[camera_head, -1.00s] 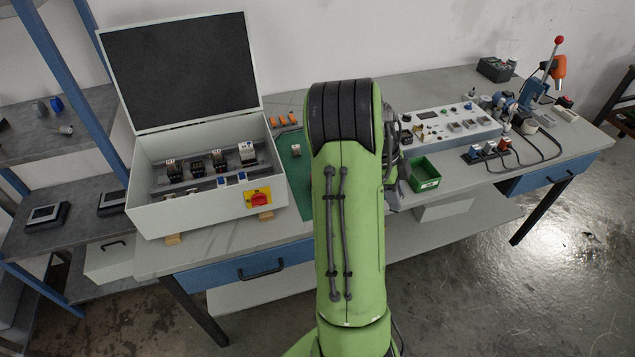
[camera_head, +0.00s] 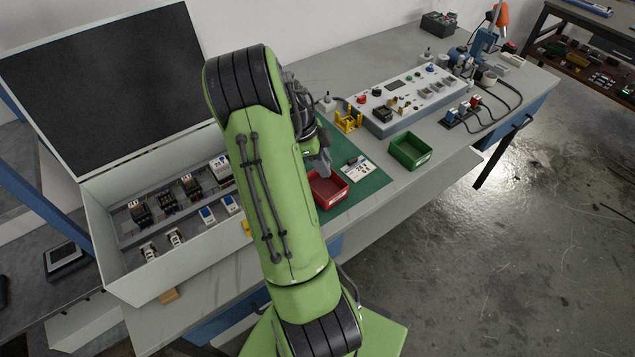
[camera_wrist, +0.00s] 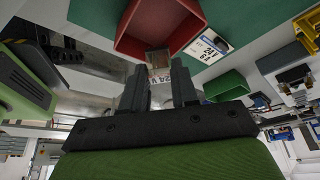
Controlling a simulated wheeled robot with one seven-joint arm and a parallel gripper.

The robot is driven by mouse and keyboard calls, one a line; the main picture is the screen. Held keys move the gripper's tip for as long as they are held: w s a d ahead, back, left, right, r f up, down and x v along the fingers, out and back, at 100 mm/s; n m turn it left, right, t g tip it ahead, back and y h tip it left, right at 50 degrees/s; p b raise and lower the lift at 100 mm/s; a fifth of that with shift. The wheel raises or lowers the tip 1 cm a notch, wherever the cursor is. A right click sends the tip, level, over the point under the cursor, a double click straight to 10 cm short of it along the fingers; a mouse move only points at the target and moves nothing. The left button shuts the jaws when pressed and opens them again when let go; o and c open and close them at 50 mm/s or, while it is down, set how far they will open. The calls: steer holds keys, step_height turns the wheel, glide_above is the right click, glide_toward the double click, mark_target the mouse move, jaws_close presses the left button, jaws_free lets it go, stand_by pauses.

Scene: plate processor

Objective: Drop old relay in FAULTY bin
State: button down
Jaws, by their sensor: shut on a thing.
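My gripper (camera_wrist: 160,88) is shut on the old relay (camera_wrist: 159,66), a small clear-cased block with a 24 V label, held between the fingertips in the wrist view. A red bin (camera_wrist: 188,38) lies just beyond the fingertips there. In the head view the red bin (camera_head: 334,198) stands on the green mat, and my gripper (camera_head: 325,170) is over its back part. The relay cannot be made out in the head view. Any FAULTY wording on the red bin is not readable.
A card marked 24 V (camera_head: 358,170) lies on the mat right of the red bin. A green bin (camera_head: 414,159) stands further right, before the grey control panel (camera_head: 400,118). A yellow holder (camera_head: 348,122) is behind. The open cabinet (camera_head: 190,255) stands left.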

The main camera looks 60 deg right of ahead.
step_height(320, 180, down, 6)
steer(key=shift+f+b, duration=0.25)
steer(key=shift+b, duration=0.1)
steer(key=shift+f, duration=0.1)
steer(key=c, duration=0.9)
jaws_free()
steer(key=shift+o, duration=0.2)
steer(key=p+v, duration=0.2)
steer(key=v, duration=1)
steer(key=w+a+r+n+t, duration=0.3)
steer(key=w+a+r+n, duration=0.1)
steer(key=a+r+n, duration=0.5)
steer(key=s+a+r+n+t, duration=0.1)
steer(key=s+a+n+t, duration=0.1)
steer(key=a+n, duration=0.5)
steer(key=s+a+r+n+t+y, duration=0.1)
steer(key=s+a+n, duration=0.3)
steer(key=a+n, duration=0.4)
steer(key=s+a+r+n+t, duration=0.3)
steer(key=a+n, duration=0.4)
steer(key=a, duration=0.3)
steer(key=shift+a+r+n+t+y, duration=0.2)
steer(key=shift+r+n+t+y, duration=0.1)
steer(key=shift+t+y, duration=0.1)
